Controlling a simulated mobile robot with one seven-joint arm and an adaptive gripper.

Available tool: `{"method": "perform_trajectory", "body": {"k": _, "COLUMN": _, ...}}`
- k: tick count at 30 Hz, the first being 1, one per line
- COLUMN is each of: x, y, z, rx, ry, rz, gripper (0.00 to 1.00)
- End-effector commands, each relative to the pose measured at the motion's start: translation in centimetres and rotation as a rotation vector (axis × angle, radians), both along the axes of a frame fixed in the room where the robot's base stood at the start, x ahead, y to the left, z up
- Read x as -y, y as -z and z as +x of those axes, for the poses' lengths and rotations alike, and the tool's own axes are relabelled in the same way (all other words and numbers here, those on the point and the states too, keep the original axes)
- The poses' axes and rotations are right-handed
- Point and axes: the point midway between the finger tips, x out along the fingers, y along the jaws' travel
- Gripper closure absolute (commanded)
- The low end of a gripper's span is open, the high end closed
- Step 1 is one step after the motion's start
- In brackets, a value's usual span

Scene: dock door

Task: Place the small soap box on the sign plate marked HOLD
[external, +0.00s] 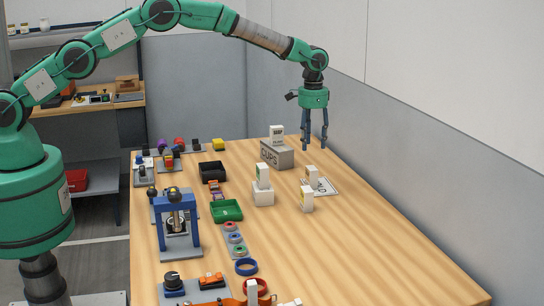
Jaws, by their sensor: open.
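Several small white boxes stand on the table, and their print is too small to tell which is the soap box. One white box (277,134) is on a grey block marked CUPS (284,158). Another, with a green mark (263,176), is on a white block (263,197). A third box (312,177) stands at a flat white plate with dark marks (328,188); I cannot read HOLD on it. A fourth, with a yellow mark (306,199), stands in front of that plate. My gripper (316,147) points down, open and empty, right of the grey block and behind the plate.
A black bin (212,171), a green tray (226,211) and a blue press-like fixture (178,222) stand on the left. Coloured rings (246,267) and switch parts (211,281) lie nearer the front. A grey wall borders the right. The table's right front is clear.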

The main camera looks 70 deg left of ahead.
Motion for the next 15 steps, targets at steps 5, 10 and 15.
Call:
{"method": "perform_trajectory", "body": {"k": 5, "x": 0.0, "y": -0.1, "z": 0.0, "rx": 0.001, "ry": 0.0, "rz": 0.0, "gripper": 0.52}}
{"method": "perform_trajectory", "body": {"k": 10, "x": 0.0, "y": -1.6, "z": -0.4, "rx": 0.009, "ry": 0.0, "rz": 0.0, "gripper": 0.52}}
{"method": "perform_trajectory", "body": {"k": 15, "x": -0.1, "y": -5.1, "z": -1.4, "rx": 0.027, "ry": -0.001, "rz": 0.0, "gripper": 0.52}}
